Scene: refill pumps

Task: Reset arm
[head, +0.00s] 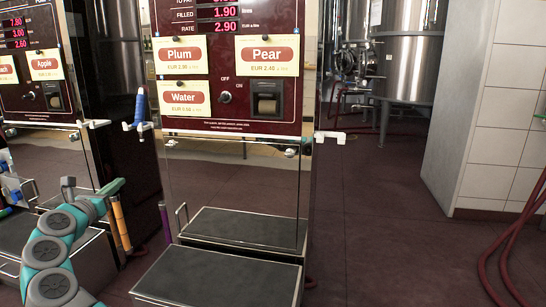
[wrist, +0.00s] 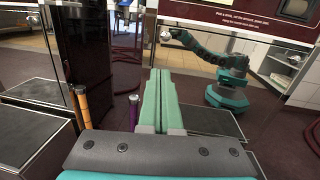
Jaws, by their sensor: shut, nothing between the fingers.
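My gripper shows in the wrist view (wrist: 158,85) as two pale green fingers pressed together, with nothing between them. In the head view my teal arm curves up from the lower left, and the green fingers (head: 114,187) stick out at its end. They are in front of the left part of the scene, left of the middle pump (head: 230,185). The gripper is clear of the pump's black platform. A teal arm also shows in the wrist view within the pump's shiny front, apparently my own reflection.
The middle pump carries Plum (head: 183,55), Pear (head: 267,55) and Water (head: 184,98) labels. A black platform (head: 218,277) stands at its foot. An orange-handled rod (head: 120,222) is near my gripper. Red hoses (head: 510,250) hang at right. Floor between pump and tiled wall is open.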

